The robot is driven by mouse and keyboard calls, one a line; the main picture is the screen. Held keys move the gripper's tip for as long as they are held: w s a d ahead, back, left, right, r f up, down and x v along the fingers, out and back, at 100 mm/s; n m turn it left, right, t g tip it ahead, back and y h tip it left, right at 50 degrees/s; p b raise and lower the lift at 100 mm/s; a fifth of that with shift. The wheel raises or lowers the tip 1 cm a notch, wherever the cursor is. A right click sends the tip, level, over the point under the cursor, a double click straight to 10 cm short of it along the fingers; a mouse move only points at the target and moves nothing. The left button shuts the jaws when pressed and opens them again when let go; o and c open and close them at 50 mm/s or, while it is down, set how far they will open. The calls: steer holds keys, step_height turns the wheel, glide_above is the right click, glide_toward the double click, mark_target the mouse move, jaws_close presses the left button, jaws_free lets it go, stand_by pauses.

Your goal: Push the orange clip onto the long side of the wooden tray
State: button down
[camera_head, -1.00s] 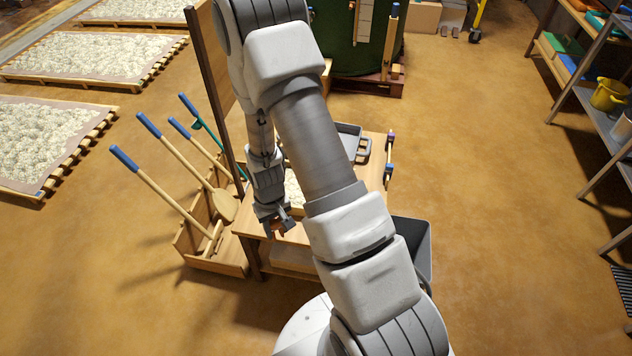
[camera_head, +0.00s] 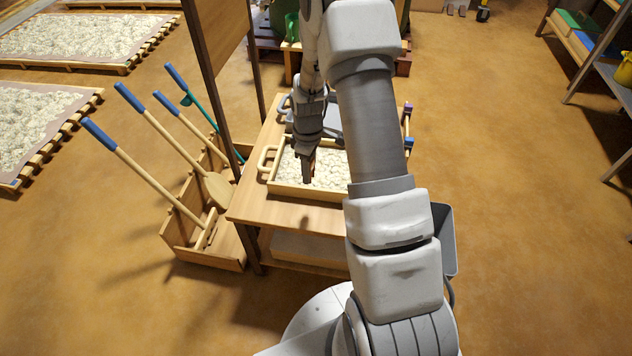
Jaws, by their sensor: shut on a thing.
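The wooden tray (camera_head: 300,192) sits on the wooden table, filled with a whitish lumpy material. Its near long side faces me, and a loop handle shows at its left end. My arm hides its right end. My gripper (camera_head: 308,179) points down over the tray, near the middle of its visible part. It is shut on a small orange-brown piece, the orange clip (camera_head: 311,163), mostly hidden by the fingers. I cannot tell whether the clip touches the tray or its contents.
The table (camera_head: 287,214) has bare wood in front of the tray. A grey tray (camera_head: 330,113) stands behind, partly hidden by my arm. Left of the table, a wooden rack (camera_head: 200,252) holds blue-ended long-handled tools. A brown post (camera_head: 208,90) rises at the table's left.

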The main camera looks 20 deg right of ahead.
mark_target(316, 188)
steer(key=shift+w+d+f+n+b, duration=0.4)
steer(key=shift+d+f+n+b, duration=0.15)
steer(key=shift+d+b, duration=0.15)
steer(key=shift+w+d+f+n+b, duration=0.35)
steer(key=shift+d+f+n+b, duration=0.25)
steer(key=shift+b, duration=0.1)
steer(key=shift+f+b, duration=3.05)
steer(key=shift+f, duration=1.45)
steer(key=shift+s+f, duration=0.1)
steer(key=shift+f, duration=0.55)
steer(key=c, duration=1.1)
jaws_free()
jaws_close()
steer(key=shift+r, duration=0.1)
steer(key=shift+o, duration=0.3)
jaws_free()
steer(key=shift+c, duration=1)
